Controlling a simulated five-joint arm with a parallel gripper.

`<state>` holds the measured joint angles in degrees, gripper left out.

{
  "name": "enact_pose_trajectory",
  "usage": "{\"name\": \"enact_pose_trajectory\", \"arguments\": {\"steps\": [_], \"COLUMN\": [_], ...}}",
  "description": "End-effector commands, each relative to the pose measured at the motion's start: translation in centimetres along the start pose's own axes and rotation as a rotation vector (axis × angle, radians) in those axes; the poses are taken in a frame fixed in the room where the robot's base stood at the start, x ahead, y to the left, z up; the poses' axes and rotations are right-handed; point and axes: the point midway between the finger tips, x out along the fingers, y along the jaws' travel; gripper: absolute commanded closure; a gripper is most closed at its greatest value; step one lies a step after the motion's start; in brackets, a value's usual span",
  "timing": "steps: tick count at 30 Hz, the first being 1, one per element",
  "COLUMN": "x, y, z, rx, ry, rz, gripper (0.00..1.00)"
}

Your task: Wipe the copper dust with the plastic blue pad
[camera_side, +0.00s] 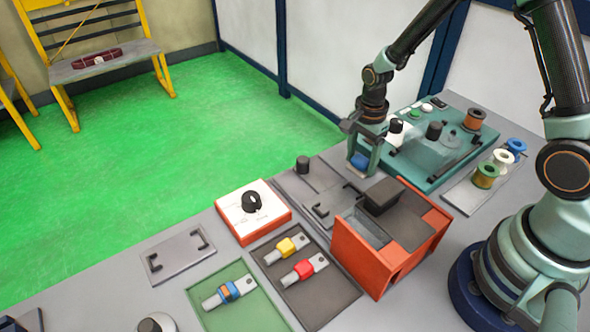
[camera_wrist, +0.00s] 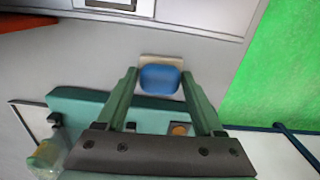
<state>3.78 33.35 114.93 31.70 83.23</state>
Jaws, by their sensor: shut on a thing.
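My gripper (camera_side: 360,160) is low over the grey bench beside the teal winding machine. It is shut on the blue pad (camera_wrist: 160,78), which sits between the fingertips with a pale backing edge. The pad also shows as a small blue patch in the side view (camera_side: 359,161). The gripper partly hides the bench under it, and I cannot tell whether the pad touches the surface. I cannot make out copper dust in either view.
The teal machine (camera_side: 435,150) stands close on the right, with several wire spools (camera_side: 485,176) past it. An orange box (camera_side: 372,262), a white box with a black knob (camera_side: 245,228) and a small black cylinder (camera_side: 302,164) are nearer. Green floor (camera_side: 190,150) lies beyond the bench edge.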

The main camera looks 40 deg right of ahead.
Motion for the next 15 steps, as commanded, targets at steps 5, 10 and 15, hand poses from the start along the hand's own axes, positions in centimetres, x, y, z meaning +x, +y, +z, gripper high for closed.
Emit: {"name": "enact_pose_trajectory", "arguments": {"steps": [5,10,15], "x": [0.1,0.0,-0.5], "y": [-1.7,-3.2,-4.1], "z": [-0.1,-0.1,-0.2], "rx": [-0.001,-0.001,-0.001], "ry": [0.000,0.000,0.000], "rz": [0.000,-0.001,-0.002], "gripper": [0.75,0.75,0.75]}}
